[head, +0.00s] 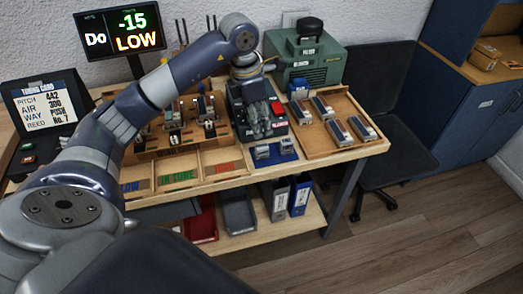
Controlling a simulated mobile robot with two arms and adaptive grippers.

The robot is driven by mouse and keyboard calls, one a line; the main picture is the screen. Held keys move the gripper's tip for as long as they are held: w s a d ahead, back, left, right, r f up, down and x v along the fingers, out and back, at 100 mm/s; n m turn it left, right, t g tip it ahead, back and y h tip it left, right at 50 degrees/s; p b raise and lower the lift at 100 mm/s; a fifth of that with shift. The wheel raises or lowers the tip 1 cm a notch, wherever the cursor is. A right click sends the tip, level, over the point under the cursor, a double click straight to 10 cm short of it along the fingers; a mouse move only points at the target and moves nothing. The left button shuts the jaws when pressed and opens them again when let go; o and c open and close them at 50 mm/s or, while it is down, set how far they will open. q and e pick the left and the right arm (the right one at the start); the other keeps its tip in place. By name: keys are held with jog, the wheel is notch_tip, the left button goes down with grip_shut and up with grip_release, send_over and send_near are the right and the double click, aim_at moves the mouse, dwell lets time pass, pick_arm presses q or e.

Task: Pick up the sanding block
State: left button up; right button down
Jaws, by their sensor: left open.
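My left arm reaches in from the left across the bench. My left gripper (264,132) is open and points down at a dark device (277,108) with a red part, in the middle of the bench. I see nothing held in it. I cannot single out the sanding block for sure. The gripper and wrist hide part of the dark device. My right gripper is not in view.
A wooden tray (371,146) at the right holds several metal-topped bars (338,132). A green machine (310,62) stands behind. A compartmented wooden rack (180,158) lies to the left. A display (120,33) reads "Do -15 LOW". A black chair (385,120) stands right of the bench.

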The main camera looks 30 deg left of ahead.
pick_arm(q)
send_over(262, 146)
notch_tip(262, 146, down, 5)
jog(key=shift+s+a+f+p, duration=0.15)
jog(key=shift+f+p, duration=0.05)
jog(key=shift+p, duration=0.2)
notch_tip(262, 146, down, 5)
jog(key=shift+r+p, duration=0.1)
jog(key=shift+p, duration=0.8)
jog(key=shift+w+f, duration=0.2)
jog(key=shift+f, duration=0.05)
jog(key=c, duration=1.1)
grip_shut()
